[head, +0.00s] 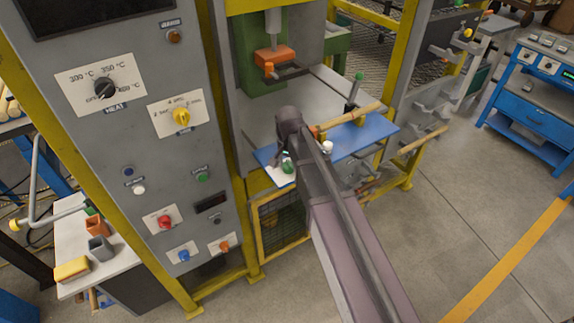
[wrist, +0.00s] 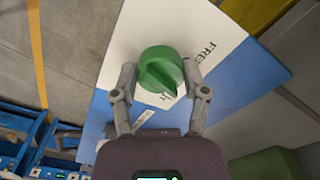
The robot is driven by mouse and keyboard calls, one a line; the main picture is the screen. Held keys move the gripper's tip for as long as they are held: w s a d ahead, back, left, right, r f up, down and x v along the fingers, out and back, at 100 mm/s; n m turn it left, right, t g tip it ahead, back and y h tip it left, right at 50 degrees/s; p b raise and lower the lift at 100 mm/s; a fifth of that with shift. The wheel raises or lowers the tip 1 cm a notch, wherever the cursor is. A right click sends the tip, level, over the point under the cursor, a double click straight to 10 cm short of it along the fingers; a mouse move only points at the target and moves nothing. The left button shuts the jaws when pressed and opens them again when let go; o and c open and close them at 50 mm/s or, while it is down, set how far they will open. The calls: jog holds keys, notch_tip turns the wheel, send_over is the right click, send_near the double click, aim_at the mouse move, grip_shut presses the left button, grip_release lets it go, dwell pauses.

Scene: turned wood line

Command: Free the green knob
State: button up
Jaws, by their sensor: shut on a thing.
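The green knob (wrist: 161,72) is round with a raised grip bar across its face. It sits on a white label plate (wrist: 185,32) with partly hidden lettering that begins "FRE". The plate is on a blue panel (wrist: 245,72). In the wrist view my gripper (wrist: 160,80) has one finger on each side of the knob, shut on it. In the head view the knob (head: 287,167) shows in part beside my gripper (head: 284,157), at the left end of the blue panel (head: 384,131). My arm hides part of the panel there.
A wooden turned piece (head: 350,116) lies along the back of the blue panel, close to my arm. A green-topped lever (head: 354,90) stands behind it. A grey control cabinet (head: 135,130) with several knobs rises at left. The floor at right is open.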

jog(key=n, duration=0.6)
jog(key=shift+s+d, duration=0.1)
jog(key=n, duration=0.6)
jog(key=shift+n, duration=0.4)
jog(key=o, duration=1.1)
jog(key=shift+o, duration=0.2)
jog(key=shift+r, duration=0.15)
